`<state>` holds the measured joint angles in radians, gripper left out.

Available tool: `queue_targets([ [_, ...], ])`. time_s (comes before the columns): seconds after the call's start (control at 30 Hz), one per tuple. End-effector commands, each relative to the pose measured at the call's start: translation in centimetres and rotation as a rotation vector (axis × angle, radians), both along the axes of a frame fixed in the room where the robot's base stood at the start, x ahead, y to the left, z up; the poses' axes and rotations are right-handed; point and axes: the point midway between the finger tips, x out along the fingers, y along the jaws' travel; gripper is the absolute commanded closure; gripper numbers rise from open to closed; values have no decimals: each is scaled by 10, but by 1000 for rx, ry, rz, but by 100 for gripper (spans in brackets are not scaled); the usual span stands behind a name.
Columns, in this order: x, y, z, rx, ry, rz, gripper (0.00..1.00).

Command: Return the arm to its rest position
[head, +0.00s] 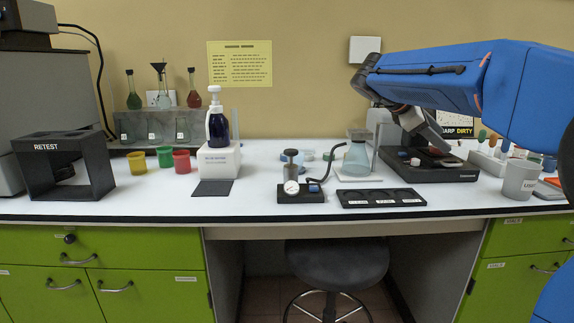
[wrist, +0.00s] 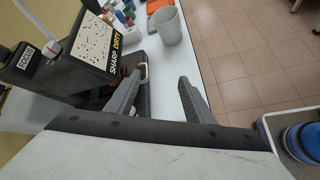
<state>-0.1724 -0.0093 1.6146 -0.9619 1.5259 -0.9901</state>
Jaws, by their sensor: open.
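My blue arm reaches in from the right in the head view, over the right part of the bench. Its wrist bends down in front of the microscope (head: 428,172), and my gripper (head: 432,135) is partly hidden there. In the wrist view my gripper (wrist: 158,92) shows two grey fingers spread apart, with nothing between them but the bench edge and floor beyond. I cannot tell whether a finger touches the dark equipment beside it.
A grey cup (head: 520,180) stands at the right front; it also shows in the wrist view (wrist: 168,27). A flask (head: 357,158), a black three-recess tray (head: 381,198) and a gauge device (head: 292,187) stand left of the microscope. A stool (head: 335,262) is below.

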Motion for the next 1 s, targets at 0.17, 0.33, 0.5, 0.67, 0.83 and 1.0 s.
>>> queue_targets([
  [0.17, -57, 1, -36, 168, -112, -58, 52],
  [0.33, -108, 9, -75, 332, -220, -135, 52],
  [0.5, -159, 23, -115, 498, -325, -237, 52],
  [0.67, -206, 39, -155, 654, -421, -353, 52],
  [0.83, -253, 59, -197, 817, -521, -497, 52],
  [1.0, -295, 81, -240, 972, -615, -659, 52],
])
